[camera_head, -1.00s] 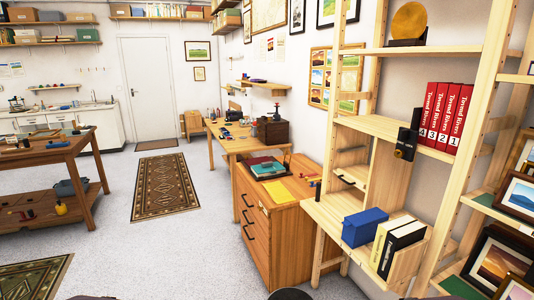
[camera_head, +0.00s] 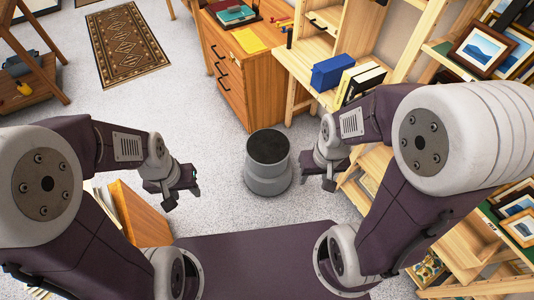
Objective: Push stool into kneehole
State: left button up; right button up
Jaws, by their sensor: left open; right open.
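The stool (camera_head: 269,184) is a short grey cylinder with a round black top. It stands upright on the floor in front of me, between my two grippers. My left gripper (camera_head: 182,186) is open and empty to the left of the stool, apart from it. My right gripper (camera_head: 308,177) is open and empty just right of the stool; whether it touches cannot be told. A pale wood desk unit (camera_head: 288,62) stands beyond and right of the stool, beside an orange wood drawer cabinet (camera_head: 234,88). I cannot make out a clear kneehole opening; the space under the desk is partly hidden.
A blue box (camera_head: 332,71) and upright books (camera_head: 361,82) sit on the desk unit. Pale shelves with framed prints (camera_head: 482,46) line the right side. A patterned rug (camera_head: 128,44) lies upper left. Speckled floor between rug and stool is clear.

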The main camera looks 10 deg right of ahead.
aim_at(268, 172)
jog(key=i+l+u, duration=0.2)
jog(key=u, duration=0.3)
jog(key=i+l+u, duration=0.15)
jog(key=l+u, duration=0.3)
jog(key=i+l+u, duration=0.1)
jog(key=l+u, duration=1.2)
jog(key=u, duration=0.15)
